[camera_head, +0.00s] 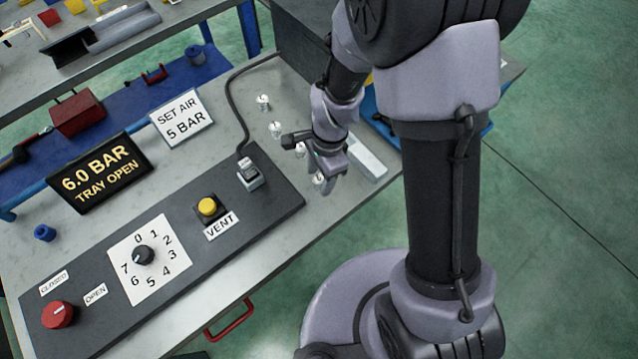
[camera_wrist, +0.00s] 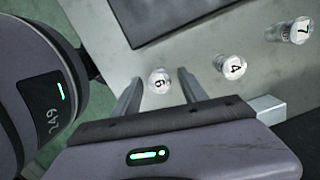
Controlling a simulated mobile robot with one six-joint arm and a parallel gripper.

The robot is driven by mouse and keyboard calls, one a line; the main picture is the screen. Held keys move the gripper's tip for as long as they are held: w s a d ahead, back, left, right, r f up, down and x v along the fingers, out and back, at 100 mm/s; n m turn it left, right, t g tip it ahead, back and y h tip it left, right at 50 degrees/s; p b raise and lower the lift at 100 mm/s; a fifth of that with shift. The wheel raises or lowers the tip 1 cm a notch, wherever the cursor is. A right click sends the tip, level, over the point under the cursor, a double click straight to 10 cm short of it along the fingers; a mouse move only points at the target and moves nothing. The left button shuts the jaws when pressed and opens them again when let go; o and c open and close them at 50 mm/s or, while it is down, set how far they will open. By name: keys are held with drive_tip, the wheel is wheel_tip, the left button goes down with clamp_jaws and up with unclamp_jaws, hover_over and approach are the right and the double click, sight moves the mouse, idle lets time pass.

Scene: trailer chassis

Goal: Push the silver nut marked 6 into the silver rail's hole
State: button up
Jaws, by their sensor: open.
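The silver nut marked 6 (camera_wrist: 160,82) stands on the grey bench top in the wrist view, number up. My gripper (camera_wrist: 157,88) is open, with one finger on each side of this nut and a visible gap to both. I cannot tell the height of the fingertips over the bench. In the head view my gripper (camera_head: 323,182) points down at a small silver nut (camera_head: 319,179), whose mark is unreadable there. A pale silver block (camera_head: 368,158), perhaps the rail, lies just right of my gripper. Its end also shows in the wrist view (camera_wrist: 270,108). No hole is visible.
Silver nuts marked 4 (camera_wrist: 235,67) and 7 (camera_wrist: 302,30) stand in a row beyond. A dark control panel (camera_head: 275,205) with a yellow vent button (camera_head: 207,205) and a dial (camera_head: 144,254) lies left of my gripper. A black cable (camera_head: 237,105) crosses the bench.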

drive_tip(key=shift+f, duration=0.1)
clamp_jaws()
